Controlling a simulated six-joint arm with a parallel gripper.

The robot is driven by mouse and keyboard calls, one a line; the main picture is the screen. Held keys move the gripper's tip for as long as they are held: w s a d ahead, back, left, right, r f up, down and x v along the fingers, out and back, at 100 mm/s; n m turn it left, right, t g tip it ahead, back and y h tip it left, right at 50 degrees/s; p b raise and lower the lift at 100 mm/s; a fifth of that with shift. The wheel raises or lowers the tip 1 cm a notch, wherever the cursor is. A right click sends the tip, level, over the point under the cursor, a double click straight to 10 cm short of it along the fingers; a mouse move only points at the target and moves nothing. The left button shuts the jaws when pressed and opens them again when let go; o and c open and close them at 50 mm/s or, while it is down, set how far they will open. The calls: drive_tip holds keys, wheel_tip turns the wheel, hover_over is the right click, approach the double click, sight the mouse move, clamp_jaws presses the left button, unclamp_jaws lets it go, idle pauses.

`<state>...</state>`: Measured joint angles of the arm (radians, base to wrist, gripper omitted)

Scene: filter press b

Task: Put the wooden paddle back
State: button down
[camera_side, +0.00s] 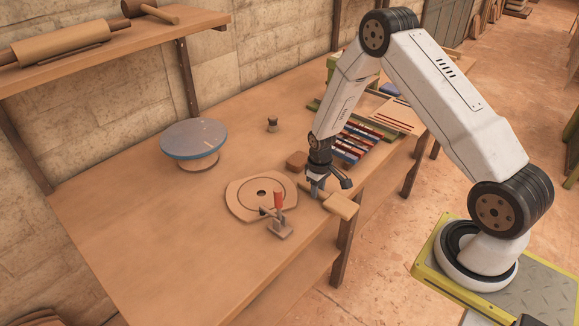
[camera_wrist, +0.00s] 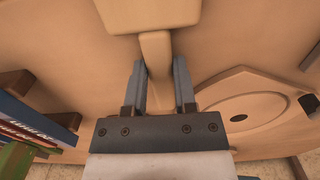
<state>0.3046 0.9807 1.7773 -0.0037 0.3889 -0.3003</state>
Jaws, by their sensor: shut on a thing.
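The wooden paddle (camera_side: 341,206) is at the front edge of the workbench, its broad pale block toward the edge. In the wrist view its block (camera_wrist: 148,14) is at the top and its narrower handle (camera_wrist: 155,50) runs down between my fingers. My gripper (camera_side: 316,191) points down and is shut on the handle. In the wrist view my gripper (camera_wrist: 160,72) has one finger on each side of the handle. The handle's far end is partly hidden by my gripper. I cannot tell whether the paddle touches the bench.
A wooden plate with a round groove (camera_side: 245,207) and a red-handled clamp (camera_side: 279,203) are left of my gripper. A brown block (camera_side: 296,160) and a rack of coloured items (camera_side: 362,143) are behind. A blue-rimmed turntable (camera_side: 194,139) stands farther back. The left bench is clear.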

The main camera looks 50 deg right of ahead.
drive_tip(key=shift+c, duration=2.1)
unclamp_jaws()
drive_tip(key=shift+r, duration=0.15)
wheel_tip(320, 180, up, 12)
drive_tip(key=s+a+r+t, duration=0.2)
drive_tip(key=s+a+r, duration=0.6)
drive_tip(key=s+a, duration=0.5)
drive_tip(key=shift+t, duration=0.3)
